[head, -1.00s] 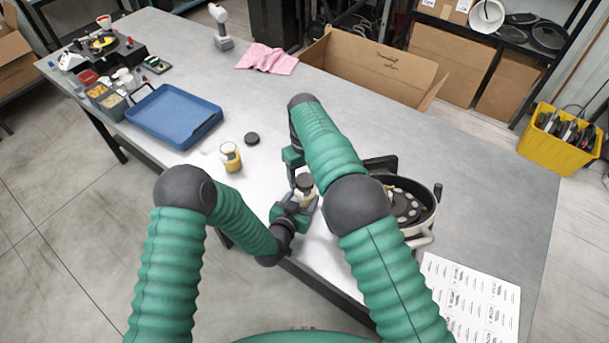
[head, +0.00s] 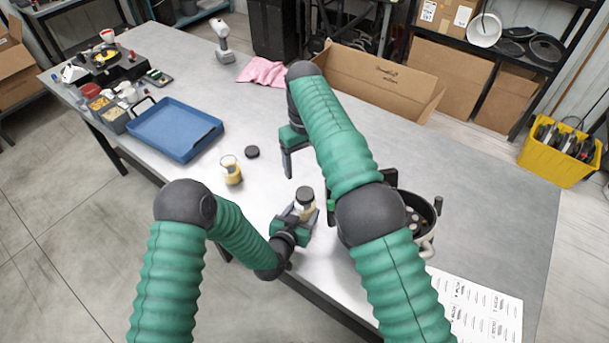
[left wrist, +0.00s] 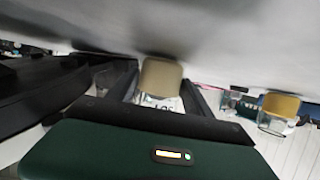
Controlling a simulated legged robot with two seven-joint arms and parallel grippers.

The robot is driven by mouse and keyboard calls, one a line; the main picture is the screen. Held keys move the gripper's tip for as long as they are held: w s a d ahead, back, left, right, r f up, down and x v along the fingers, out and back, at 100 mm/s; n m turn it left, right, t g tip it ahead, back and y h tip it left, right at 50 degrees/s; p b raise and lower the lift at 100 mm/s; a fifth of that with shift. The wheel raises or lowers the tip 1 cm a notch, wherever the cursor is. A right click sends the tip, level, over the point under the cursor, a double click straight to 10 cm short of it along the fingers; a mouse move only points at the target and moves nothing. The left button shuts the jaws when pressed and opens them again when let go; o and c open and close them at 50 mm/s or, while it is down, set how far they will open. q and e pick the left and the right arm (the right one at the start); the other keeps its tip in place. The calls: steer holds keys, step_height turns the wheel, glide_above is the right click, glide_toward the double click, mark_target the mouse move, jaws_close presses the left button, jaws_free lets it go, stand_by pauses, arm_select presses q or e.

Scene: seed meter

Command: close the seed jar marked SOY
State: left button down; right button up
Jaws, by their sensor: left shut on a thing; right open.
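The SOY jar (head: 305,212) stands upright near the table's front edge, with pale beige contents. It also shows upside down in the left wrist view (left wrist: 161,78), where its label reads SOY. A black lid (head: 305,193) sits on top of the jar; I cannot tell how tightly it is seated. My left gripper (head: 303,217) is shut around the jar's body from the front. My right gripper (head: 308,184) is open and empty above the jar, one finger to the left and the other partly hidden by my right arm.
An open jar with yellow contents (head: 232,174) stands to the left, with a loose black lid (head: 252,152) behind it. A blue tray (head: 176,128) lies farther left. A round seed meter (head: 422,208) is right of my right arm. Printed sheets (head: 475,308) lie front right.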

steer(key=shift+r, duration=0.45)
arm_select(q)
steer(key=shift+c, duration=1.8)
jaws_free()
steer(key=b+v, duration=0.1)
steer(key=v, duration=1.2)
steer(key=shift+s+a+b, duration=0.15)
steer(key=shift+s+b, duration=0.05)
steer(key=shift+b, duration=0.2)
steer(key=p+v, duration=0.3)
steer(key=p, duration=0.1)
steer(key=shift+s+a+r, duration=0.1)
steer(key=shift+s, duration=0.05)
arm_select(e)
step_height(320, 180, up, 3)
steer(key=shift+f, duration=0.2)
